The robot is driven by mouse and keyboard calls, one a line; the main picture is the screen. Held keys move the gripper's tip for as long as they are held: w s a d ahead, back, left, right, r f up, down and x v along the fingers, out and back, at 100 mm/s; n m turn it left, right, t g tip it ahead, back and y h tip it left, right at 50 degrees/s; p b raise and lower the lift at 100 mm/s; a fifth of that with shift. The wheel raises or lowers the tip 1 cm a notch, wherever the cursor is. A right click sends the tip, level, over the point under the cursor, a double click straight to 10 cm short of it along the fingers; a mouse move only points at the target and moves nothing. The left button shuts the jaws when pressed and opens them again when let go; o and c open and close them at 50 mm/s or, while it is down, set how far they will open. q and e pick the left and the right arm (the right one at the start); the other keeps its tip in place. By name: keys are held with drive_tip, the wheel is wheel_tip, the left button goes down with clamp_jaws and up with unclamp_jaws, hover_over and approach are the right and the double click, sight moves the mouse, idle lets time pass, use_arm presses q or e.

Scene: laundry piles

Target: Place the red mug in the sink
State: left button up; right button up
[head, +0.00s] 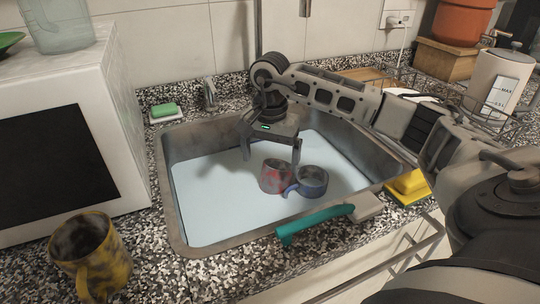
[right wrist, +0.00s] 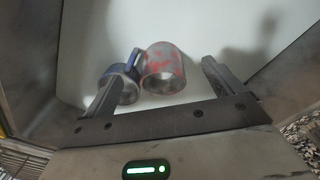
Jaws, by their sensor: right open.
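The red mug (head: 273,177), grey with red patches, is in the sink (head: 176,215), on its pale bottom. It also shows in the right wrist view (right wrist: 163,72), its opening towards the camera, between my finger lines. A blue mug (head: 313,182) sits close beside it on the right in the head view, at the left in the right wrist view (right wrist: 121,82). My right gripper (head: 272,156) is open and empty above the red mug, pointing down into the sink. The right wrist view shows its two fingers (right wrist: 160,80) spread apart. My left gripper is not in view.
A yellow stained mug (head: 93,256) stands on the counter at the front left, by a microwave (head: 75,130). A teal-handled item (head: 315,222) lies on the sink's front rim. A yellow sponge (head: 408,186) is at the right, a green soap (head: 164,110) behind near the tap (head: 209,93).

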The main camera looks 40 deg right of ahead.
wheel_tip(320, 180, up, 13)
drive_tip(key=shift+p, duration=0.35)
drive_tip(key=shift+f, duration=0.1)
idle(0.4)
